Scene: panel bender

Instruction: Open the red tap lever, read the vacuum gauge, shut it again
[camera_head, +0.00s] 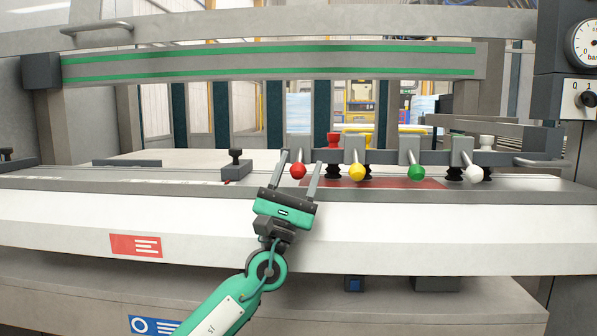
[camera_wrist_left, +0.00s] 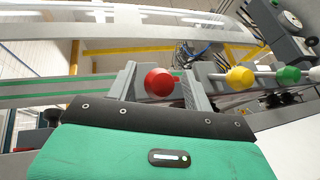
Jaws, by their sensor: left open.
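The red tap lever, with a round red knob (camera_head: 298,171), is the leftmost of the coloured levers on the rail. My left gripper (camera_head: 300,158) is open, with one finger on each side of the red knob. In the left wrist view the red knob (camera_wrist_left: 159,82) sits between the two fingers of the left gripper (camera_wrist_left: 158,85), and I cannot tell whether either finger touches it. A round gauge (camera_head: 585,43) marked "bar" is at the upper right, cut by the picture edge; its needle is too small to read. My right gripper is not in view.
Yellow (camera_head: 357,172), green (camera_head: 415,172) and white (camera_head: 474,174) knobs stand in a row to the right. Black suction cups hang under the rail above a red sheet (camera_head: 390,184). A black clamp (camera_head: 236,165) stands left of my gripper. The white front beam (camera_head: 400,233) runs below.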

